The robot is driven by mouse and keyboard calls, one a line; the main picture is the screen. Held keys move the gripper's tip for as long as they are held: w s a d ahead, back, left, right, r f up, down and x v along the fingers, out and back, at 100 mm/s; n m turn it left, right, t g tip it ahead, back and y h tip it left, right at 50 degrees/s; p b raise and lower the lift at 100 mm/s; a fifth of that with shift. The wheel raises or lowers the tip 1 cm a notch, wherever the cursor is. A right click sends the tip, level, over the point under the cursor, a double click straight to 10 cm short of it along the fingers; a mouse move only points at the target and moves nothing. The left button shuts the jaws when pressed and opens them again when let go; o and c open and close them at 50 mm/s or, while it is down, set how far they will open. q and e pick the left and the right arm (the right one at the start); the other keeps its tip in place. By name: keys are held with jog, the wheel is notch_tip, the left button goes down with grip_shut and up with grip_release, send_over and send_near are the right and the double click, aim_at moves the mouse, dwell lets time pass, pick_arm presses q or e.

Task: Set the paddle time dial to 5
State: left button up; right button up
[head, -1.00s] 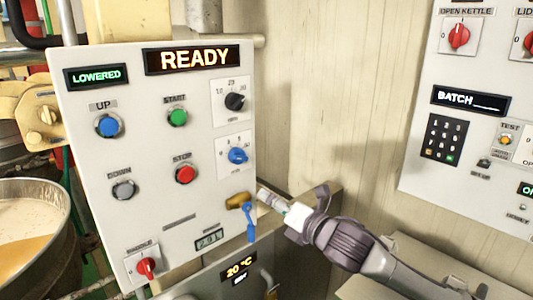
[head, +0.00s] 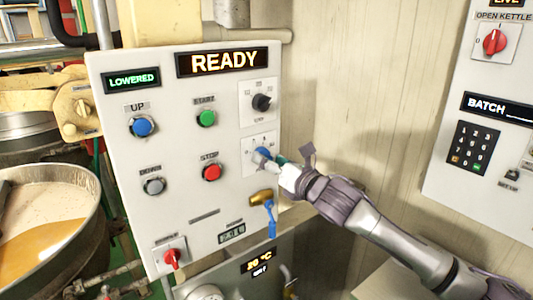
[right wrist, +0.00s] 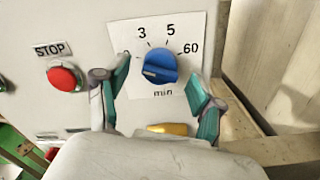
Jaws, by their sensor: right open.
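The blue dial (right wrist: 157,67) sits on a white plate with the marks 3, 5 and 60 and the word min. A pale line on its face lies at its lower left side, not at the 5. My right gripper (right wrist: 163,86) is open, with one finger left of the dial and one at its lower right, apart from it. In the head view my right gripper (head: 272,160) is in front of the blue dial (head: 263,152) and partly covers it. My left gripper is not in view.
A black dial (head: 262,102) is above. The red stop button (right wrist: 64,76) is to the left. A kettle (head: 95,215) of pale mix stands at the left, and a second panel (head: 440,170) at the right.

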jog(key=shift+x, duration=1.05)
jog(key=c, duration=1.1)
jog(key=shift+c, duration=0.2)
